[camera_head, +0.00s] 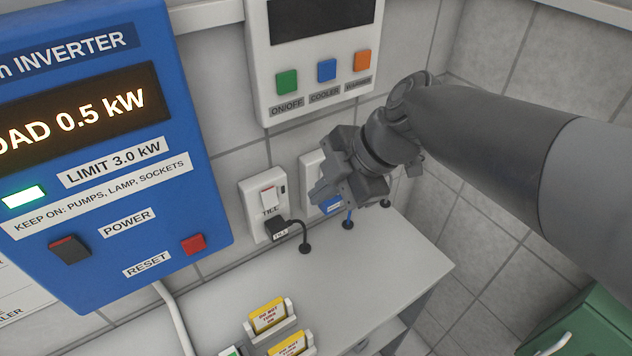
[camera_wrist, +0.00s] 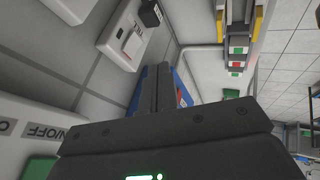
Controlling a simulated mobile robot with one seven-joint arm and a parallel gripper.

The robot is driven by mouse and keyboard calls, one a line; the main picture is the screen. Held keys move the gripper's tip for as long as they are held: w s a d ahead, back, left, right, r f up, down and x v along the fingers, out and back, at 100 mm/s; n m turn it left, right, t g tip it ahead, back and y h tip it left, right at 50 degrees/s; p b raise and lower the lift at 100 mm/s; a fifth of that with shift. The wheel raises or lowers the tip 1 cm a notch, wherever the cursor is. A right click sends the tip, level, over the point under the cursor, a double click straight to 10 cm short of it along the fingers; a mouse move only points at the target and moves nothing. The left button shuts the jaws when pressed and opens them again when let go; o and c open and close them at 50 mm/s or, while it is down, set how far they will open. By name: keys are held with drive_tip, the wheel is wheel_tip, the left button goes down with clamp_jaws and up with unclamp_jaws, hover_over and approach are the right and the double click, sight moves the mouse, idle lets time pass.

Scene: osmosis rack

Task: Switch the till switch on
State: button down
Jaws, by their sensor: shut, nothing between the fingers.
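The till switch (camera_head: 268,195) is a white rocker with a red mark on a white wall plate labelled TILL. A black plug (camera_head: 279,230) with a cable sits at the plate's lower edge. What appears to be the same plate (camera_wrist: 130,40) shows in the wrist view, left of the fingertips. My gripper (camera_head: 322,192) is shut and empty. In the head view it is just right of the till plate, apart from the switch in the picture, and covers much of a second wall plate (camera_head: 308,175). The wrist view shows my fingers (camera_wrist: 154,88) together.
A blue inverter (camera_head: 120,190) with power and reset buttons hangs at the left. A white panel (camera_head: 318,50) with green, blue and orange buttons is above. A grey counter (camera_head: 385,255) below holds yellow cards (camera_head: 268,316) in holders. A green cabinet (camera_head: 580,325) stands lower right.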

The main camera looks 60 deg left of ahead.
sight(270, 198)
drive_tip(key=shift+s+a+f, duration=0.6)
drive_tip(key=shift+a+f, duration=0.8)
drive_tip(key=shift+f, duration=0.05)
drive_tip(key=shift+s+a+f, duration=0.6)
drive_tip(key=shift+a+f, duration=0.8)
drive_tip(key=shift+s+a+f, duration=0.6)
drive_tip(key=shift+a+f, duration=0.8)
drive_tip(key=shift+f, duration=0.05)
drive_tip(key=shift+a+f, duration=0.15)
drive_tip(key=shift+a, duration=0.1)
